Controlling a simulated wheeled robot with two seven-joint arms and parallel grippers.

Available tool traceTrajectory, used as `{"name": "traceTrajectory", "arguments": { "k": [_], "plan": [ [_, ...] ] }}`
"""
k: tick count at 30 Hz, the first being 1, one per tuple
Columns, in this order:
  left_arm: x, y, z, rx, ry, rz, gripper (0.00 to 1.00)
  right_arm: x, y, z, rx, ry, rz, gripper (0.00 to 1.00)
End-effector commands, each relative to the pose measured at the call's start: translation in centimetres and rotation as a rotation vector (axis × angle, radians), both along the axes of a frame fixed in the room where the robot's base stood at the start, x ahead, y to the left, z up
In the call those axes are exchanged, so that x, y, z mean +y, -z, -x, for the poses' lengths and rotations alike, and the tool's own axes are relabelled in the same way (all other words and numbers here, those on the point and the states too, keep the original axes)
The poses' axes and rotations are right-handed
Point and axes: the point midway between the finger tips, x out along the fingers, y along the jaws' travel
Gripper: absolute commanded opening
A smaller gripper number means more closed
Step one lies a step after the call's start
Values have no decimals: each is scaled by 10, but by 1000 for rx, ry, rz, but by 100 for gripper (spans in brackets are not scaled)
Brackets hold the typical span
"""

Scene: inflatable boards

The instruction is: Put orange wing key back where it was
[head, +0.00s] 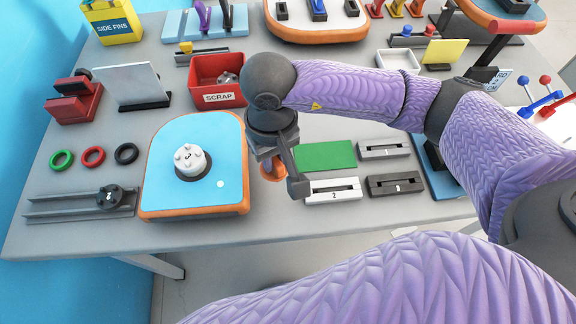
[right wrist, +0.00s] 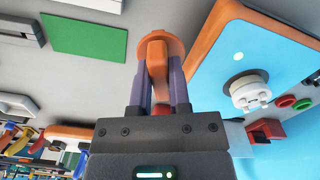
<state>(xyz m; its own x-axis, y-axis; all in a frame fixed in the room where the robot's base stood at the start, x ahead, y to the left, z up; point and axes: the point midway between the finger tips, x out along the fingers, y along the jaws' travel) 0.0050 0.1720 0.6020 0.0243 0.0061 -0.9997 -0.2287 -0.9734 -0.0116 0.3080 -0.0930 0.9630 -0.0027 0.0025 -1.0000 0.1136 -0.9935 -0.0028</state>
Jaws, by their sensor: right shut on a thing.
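My right gripper (head: 268,158) is low over the table, between the blue board (head: 215,135) and the slotted blocks. In the right wrist view its two fingers (right wrist: 163,92) are shut on the orange wing key (right wrist: 156,52). The key has a round orange part beyond the fingertips and an upright grip between them. In the head view only a bit of the orange key (head: 272,171) shows below the gripper; the rest is hidden. I cannot tell whether it touches the table. My left gripper is not in view.
A green mat (head: 325,155), a white block marked 2 (head: 333,197), a dark block marked 3 (head: 395,191) and a grey block (head: 383,155) lie to the right. A white valve (head: 190,160) sits on the blue board. A red scrap bin (head: 218,97) stands behind.

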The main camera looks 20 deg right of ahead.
Motion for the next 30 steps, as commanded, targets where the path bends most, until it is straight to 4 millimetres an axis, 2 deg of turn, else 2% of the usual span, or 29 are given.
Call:
{"name": "traceTrajectory", "arguments": {
  "k": [1, 6, 11, 21, 22, 24, 27, 30],
  "plan": [
    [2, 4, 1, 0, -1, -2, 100, 0, 14, 1, 5, 1, 0, 0],
    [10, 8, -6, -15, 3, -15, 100, 0, 38, 0, 2, 1, 0, 0],
    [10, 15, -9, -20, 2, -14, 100, 0, 67, 0, 2, 1, -1, 0],
    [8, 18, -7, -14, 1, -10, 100, 0, 71, 0, -1, 0, 0, 0],
    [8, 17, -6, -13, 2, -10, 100, 0, 70, 0, -1, 0, 0, 27],
    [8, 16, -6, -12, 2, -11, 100, 0, 69, 0, -1, 0, 0, 41],
    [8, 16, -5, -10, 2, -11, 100, 0, 69, 0, -1, 0, 0, 58],
    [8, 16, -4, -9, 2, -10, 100, 0, 69, 0, -1, 0, 0, 58]
  ]
}}
